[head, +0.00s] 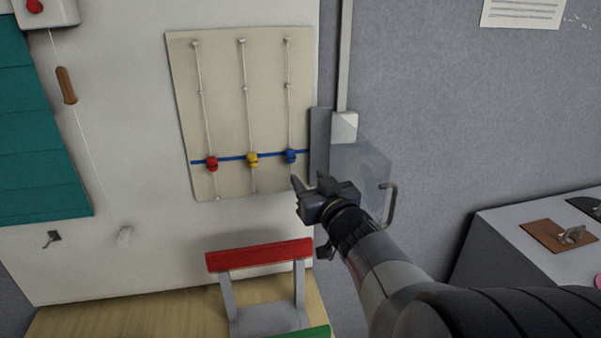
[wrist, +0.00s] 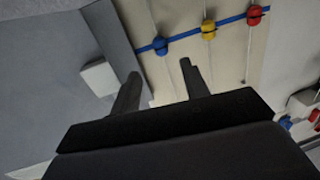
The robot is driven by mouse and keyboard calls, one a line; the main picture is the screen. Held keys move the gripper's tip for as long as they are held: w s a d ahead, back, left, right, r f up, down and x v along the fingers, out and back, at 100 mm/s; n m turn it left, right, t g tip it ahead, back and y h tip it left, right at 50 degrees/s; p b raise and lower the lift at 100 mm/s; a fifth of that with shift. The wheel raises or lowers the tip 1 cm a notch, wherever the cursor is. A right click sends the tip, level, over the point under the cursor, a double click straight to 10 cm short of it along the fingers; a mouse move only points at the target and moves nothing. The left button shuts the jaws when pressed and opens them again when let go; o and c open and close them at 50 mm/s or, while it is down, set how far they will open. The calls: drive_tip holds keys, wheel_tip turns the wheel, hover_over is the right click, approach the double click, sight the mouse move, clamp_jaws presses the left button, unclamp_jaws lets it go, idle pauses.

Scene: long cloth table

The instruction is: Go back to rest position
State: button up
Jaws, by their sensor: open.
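My gripper (head: 308,181) is open in the head view, just below and right of the blue bead on the beige board. In the wrist view my gripper (wrist: 160,69) shows two spread fingers with nothing between them. The beige board (head: 222,100) hangs on the white panel with three vertical cords. A red bead (head: 212,163), a yellow bead (head: 252,159) and a blue bead (head: 291,156) sit along a blue horizontal line. The blue bead also shows in the wrist view (wrist: 160,45), beyond the fingertips and apart from them.
A clear guard with a grey handle (head: 390,203) is close behind my gripper. A red-topped stand (head: 258,253) stands below on a wooden surface. A grey table (head: 505,232) with a brown plate (head: 545,237) is at right. A cord with a wooden handle (head: 66,85) hangs at left.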

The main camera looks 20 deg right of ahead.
sight(292, 159)
drive_tip(key=shift+s, duration=0.6)
drive_tip(key=shift+w, duration=0.1)
drive_tip(key=w, duration=1.1)
drive_tip(key=shift+d+p, duration=0.2)
drive_tip(key=shift+p, duration=0.15)
drive_tip(key=shift+s+r+p, duration=0.1)
drive_tip(key=shift+r+p, duration=0.35)
drive_tip(key=shift+s+r, duration=0.15)
drive_tip(key=shift+r, duration=0.1)
drive_tip(key=shift+f, duration=0.1)
